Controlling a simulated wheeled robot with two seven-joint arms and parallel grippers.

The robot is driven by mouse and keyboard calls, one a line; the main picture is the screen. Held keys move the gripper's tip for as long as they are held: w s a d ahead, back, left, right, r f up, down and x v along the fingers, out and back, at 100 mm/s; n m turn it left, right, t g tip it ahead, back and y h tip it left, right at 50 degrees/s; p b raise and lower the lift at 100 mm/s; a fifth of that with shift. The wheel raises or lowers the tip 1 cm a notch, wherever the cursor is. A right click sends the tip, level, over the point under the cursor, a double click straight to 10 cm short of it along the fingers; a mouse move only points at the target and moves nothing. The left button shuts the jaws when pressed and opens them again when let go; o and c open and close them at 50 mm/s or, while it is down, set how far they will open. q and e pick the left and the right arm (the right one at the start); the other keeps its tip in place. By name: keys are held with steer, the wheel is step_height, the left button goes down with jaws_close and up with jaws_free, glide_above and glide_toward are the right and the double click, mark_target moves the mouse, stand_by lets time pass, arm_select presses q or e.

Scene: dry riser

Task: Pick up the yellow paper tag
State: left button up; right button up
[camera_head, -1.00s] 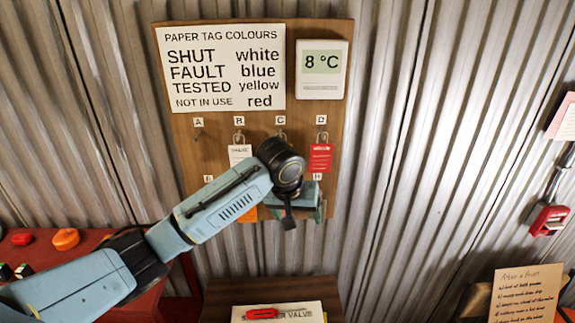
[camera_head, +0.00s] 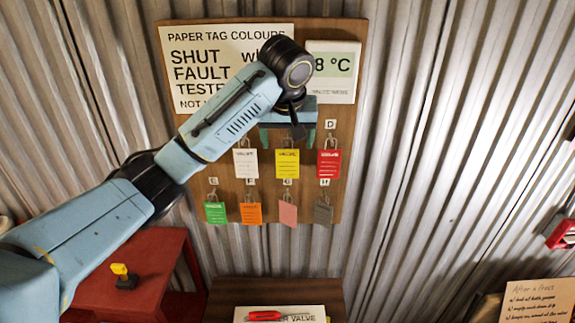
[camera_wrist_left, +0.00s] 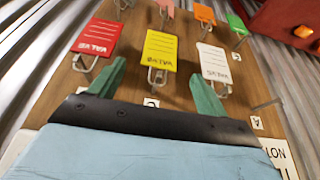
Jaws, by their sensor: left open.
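The yellow paper tag (camera_head: 288,163) hangs by a loop on the wooden board, between a white tag (camera_head: 246,163) and a red tag (camera_head: 329,163). My left gripper (camera_head: 287,138) is open and empty just above it, its two fingers pointing down. In the left wrist view the yellow tag (camera_wrist_left: 160,50) appears between the fingertips of the left gripper (camera_wrist_left: 158,76), with the loop nearest the gripper. One finger shows near the red tag (camera_wrist_left: 96,37), the other by the white tag (camera_wrist_left: 213,62). Contact cannot be told. My right gripper is in no view.
The colour sign (camera_head: 200,60) is partly behind my arm, beside a temperature display (camera_head: 332,75). A red table (camera_head: 150,262) stands at lower left.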

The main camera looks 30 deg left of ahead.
mark_target(288, 151)
arm_select(q)
steer(key=shift+w+a+f, duration=0.1)
steer(key=shift+w+f, duration=0.15)
steer(key=shift+f, duration=0.4)
steer(key=shift+w+a+f, duration=0.1)
steer(key=shift+w+f, duration=0.05)
steer(key=shift+f, duration=0.05)
steer(key=x, duration=0.1)
steer(key=p+x, duration=0.1)
steer(key=x, duration=0.1)
steer(key=shift+w+a+f, duration=0.15)
steer(key=shift+w+a, duration=0.05)
steer(key=shift+w, duration=0.15)
steer(key=shift+w+f, duration=0.15)
steer(key=shift+f, duration=0.3)
steer(key=c, duration=1)
steer(key=shift+c, duration=0.2)
steer(key=shift+r, duration=0.1)
